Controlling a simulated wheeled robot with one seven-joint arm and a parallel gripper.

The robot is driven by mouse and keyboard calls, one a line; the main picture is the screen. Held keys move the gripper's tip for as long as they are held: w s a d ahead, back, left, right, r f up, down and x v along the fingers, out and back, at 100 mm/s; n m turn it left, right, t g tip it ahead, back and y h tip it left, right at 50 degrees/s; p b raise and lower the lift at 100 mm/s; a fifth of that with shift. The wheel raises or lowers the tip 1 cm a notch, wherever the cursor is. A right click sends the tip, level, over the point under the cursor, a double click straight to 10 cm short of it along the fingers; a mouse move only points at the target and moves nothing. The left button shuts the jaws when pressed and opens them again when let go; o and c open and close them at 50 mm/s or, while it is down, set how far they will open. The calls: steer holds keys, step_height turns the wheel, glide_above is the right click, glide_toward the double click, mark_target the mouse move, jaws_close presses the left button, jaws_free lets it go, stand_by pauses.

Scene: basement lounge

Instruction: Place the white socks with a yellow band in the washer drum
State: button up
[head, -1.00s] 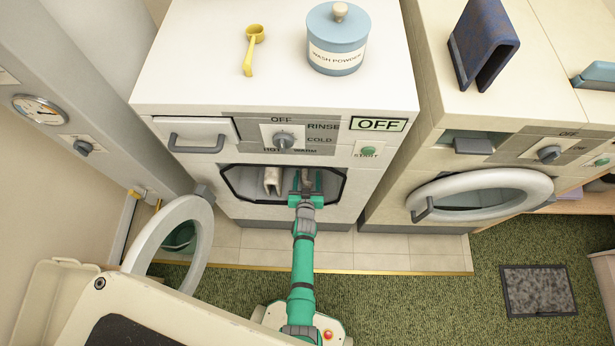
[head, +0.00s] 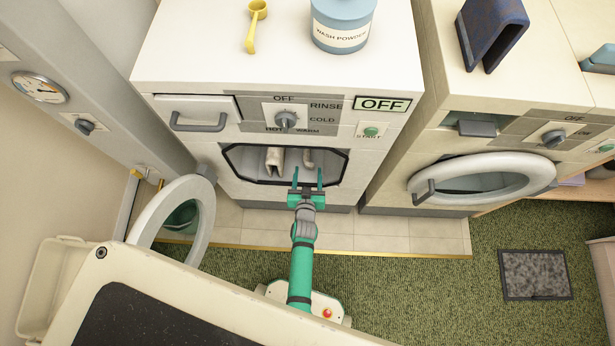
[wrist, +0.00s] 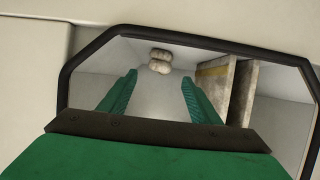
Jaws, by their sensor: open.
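The washer drum (head: 238,172) is open at the front of the left machine. A pale two-lobed bundle (wrist: 160,62), like a pair of socks, lies inside at the back. It also shows as a curled shape in the head view (head: 308,158); I cannot make out a band on it. A folded off-white cloth with a dull yellow band (wrist: 212,78) stands beside it in the drum, at left in the head view (head: 274,161). My gripper (head: 308,172) is open and empty at the drum mouth, its fingertips (wrist: 158,77) pointing inward, apart from both.
The round washer door (head: 204,222) hangs open at left. A blue wash powder jar (head: 342,20) and yellow scoop (head: 252,28) stand on top. A second machine with a closed round door (head: 548,172) is at right, a dark blue folded cloth (head: 490,35) on it.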

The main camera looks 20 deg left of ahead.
steer(key=s+d+r+m+h, duration=0.1)
steer(key=s+d+r, duration=0.2)
steer(key=s+r, duration=0.3)
steer(key=s+d+r+t, duration=0.1)
steer(key=s+d+r, duration=0.3)
steer(key=s, duration=0.3)
steer(key=s+d+r+m+h, duration=0.1)
steer(key=s+d+r, duration=0.2)
steer(key=s+r, duration=0.3)
steer(key=s+d+r+h, duration=0.1)
steer(key=s+r, duration=0.3)
steer(key=r, duration=0.4)
steer(key=s+d+r+m+t, duration=0.1)
steer(key=s+d+r, duration=0.2)
steer(key=s+r, duration=0.2)
step_height(320, 180, up, 3)
steer(key=shift+s+r+h, duration=0.2)
steer(key=shift+s+h, duration=0.05)
steer(key=shift+h, duration=0.15)
